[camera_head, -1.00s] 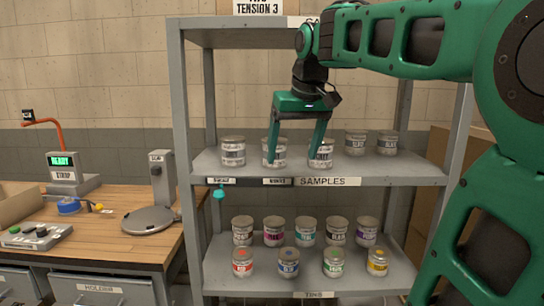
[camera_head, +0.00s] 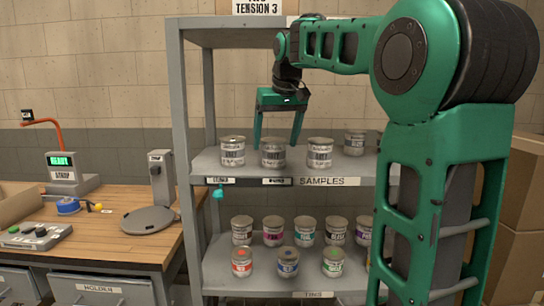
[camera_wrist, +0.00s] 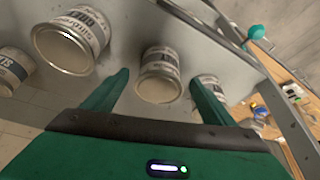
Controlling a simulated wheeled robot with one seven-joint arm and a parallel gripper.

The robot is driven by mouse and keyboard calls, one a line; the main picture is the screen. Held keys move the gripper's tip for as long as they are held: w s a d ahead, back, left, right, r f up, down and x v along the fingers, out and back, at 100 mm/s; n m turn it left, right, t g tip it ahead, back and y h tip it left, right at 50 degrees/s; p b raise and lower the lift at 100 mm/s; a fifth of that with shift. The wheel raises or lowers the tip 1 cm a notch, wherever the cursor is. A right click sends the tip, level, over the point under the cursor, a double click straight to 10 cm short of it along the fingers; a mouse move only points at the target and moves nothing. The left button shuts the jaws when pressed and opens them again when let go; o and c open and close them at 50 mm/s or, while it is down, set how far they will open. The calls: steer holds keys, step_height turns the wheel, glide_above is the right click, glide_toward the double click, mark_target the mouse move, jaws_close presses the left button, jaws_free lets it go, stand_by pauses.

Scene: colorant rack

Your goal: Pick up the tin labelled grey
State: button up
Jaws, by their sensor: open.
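Three pale tins stand along the front of the upper shelf in the head view: a left tin (camera_head: 233,151), a middle tin (camera_head: 273,153) and a right tin (camera_head: 320,153). Their labels are hard to read there. In the wrist view, the tin at upper left (camera_wrist: 67,43) has a label that seems to read grey; it appears to be the right tin of the head view. My gripper (camera_head: 275,145) is open and empty, pointing down at the middle tin. In the wrist view my gripper (camera_wrist: 160,78) shows its fingers either side of that tin, apart from it.
A slate tin (camera_head: 354,143) stands behind the right tin. The lower shelf holds several colour-marked tins (camera_head: 288,262). The left shelf post (camera_head: 182,130) rises beside the upper row. A wooden bench (camera_head: 110,235) with a scale (camera_head: 150,219) stands at left.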

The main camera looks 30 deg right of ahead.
steer(key=shift+w+d+f, duration=0.15)
steer(key=shift+w, duration=0.3)
steer(key=shift+w+f, duration=0.1)
steer(key=shift+f, duration=0.35)
steer(key=c, duration=1.2)
steer(key=shift+c, duration=0.2)
steer(key=shift+r, duration=0.2)
